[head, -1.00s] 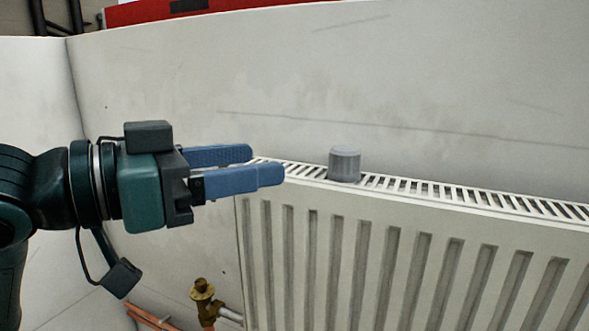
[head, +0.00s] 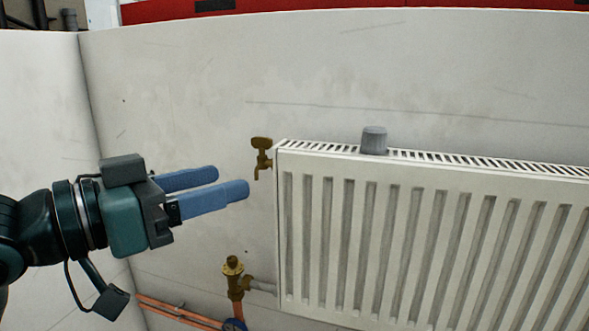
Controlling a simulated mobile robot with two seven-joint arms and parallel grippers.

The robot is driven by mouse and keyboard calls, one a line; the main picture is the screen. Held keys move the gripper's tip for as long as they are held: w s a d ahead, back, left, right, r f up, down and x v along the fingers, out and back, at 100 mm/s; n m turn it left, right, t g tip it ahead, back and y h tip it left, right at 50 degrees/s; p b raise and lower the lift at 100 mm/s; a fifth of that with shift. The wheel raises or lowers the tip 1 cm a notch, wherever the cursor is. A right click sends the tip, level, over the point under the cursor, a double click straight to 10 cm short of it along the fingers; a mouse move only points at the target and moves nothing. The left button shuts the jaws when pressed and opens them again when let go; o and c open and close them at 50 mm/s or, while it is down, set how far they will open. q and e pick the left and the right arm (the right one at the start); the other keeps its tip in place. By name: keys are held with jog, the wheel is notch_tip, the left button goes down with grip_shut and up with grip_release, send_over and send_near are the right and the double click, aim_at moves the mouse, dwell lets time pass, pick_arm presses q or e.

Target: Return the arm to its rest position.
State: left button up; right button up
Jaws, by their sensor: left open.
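My left gripper (head: 230,184) comes in from the left in the head view. Its two blue fingers are apart with nothing between them. It hangs in free air to the left of the white radiator (head: 400,240), below the level of its top. A grey cap (head: 374,140) stands upright on the radiator's top grille, apart from the fingers. My right gripper is not in view.
A brass bleed key or tap (head: 262,152) sits at the radiator's upper left corner. A brass valve (head: 233,277) joins a pipe at its lower left, above copper pipes (head: 180,311). A pale wall (head: 420,70) stands behind, with a corner at left.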

pick_arm(q)
jog(key=w+a+f+n+t+y, duration=0.1)
jog(key=w+f+n+t+y, duration=0.15)
jog(key=f, duration=0.75)
jog(key=w+a+f+n+t+y, duration=0.1)
jog(key=f+n, duration=0.2)
jog(key=f, duration=0.8)
jog(key=s+a+f+g+y+p, duration=0.3)
jog(key=s+f+y+p, duration=0.4)
jog(key=s+f+p, duration=0.6)
jog(key=shift+s+f+n+g+p, duration=0.35)
jog(key=shift+f+g+p, duration=0.2)
jog(key=shift+f+p, duration=0.45)
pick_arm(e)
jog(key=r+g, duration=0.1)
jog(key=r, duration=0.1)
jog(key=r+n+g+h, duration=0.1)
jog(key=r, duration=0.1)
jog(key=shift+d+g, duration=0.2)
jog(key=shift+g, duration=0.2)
